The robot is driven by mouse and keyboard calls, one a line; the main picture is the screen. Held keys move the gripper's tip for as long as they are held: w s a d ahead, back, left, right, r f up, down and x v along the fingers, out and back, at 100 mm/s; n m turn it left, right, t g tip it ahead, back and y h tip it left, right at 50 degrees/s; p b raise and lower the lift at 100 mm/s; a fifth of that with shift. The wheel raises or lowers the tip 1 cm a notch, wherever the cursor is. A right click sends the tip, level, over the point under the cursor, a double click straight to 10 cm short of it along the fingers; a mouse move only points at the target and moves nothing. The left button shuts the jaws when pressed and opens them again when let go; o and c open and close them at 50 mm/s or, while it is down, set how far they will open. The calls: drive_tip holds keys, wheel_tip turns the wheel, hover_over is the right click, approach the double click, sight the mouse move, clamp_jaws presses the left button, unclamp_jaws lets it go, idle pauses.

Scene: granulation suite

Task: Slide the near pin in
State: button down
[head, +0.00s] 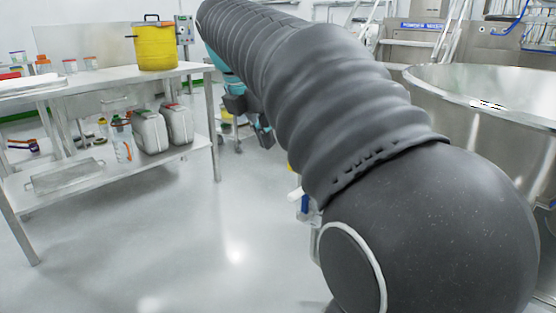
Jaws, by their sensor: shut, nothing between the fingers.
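I cannot make out the near pin in the head view. My own grey, ribbed arm fills the middle and right of the picture and hides much behind it. I see no gripper fingers; my gripper is out of sight. Teal and dark parts show just left of the arm's sleeve, and I cannot tell what they belong to. A small white and blue fitting (304,204) shows beside the arm's lower edge, partly hidden; I cannot tell what it is.
A steel table (110,89) stands at left with a yellow pot (155,48) on top. White canisters (150,132) stand on its lower shelf. A large steel bowl (470,110) is at right, partly behind my arm. The floor between table and arm is clear.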

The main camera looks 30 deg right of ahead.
drive_tip(key=w+d+f+b, duration=0.2)
drive_tip(key=d+f, duration=0.5)
drive_tip(key=f, duration=0.2)
drive_tip(key=shift+w, duration=0.3)
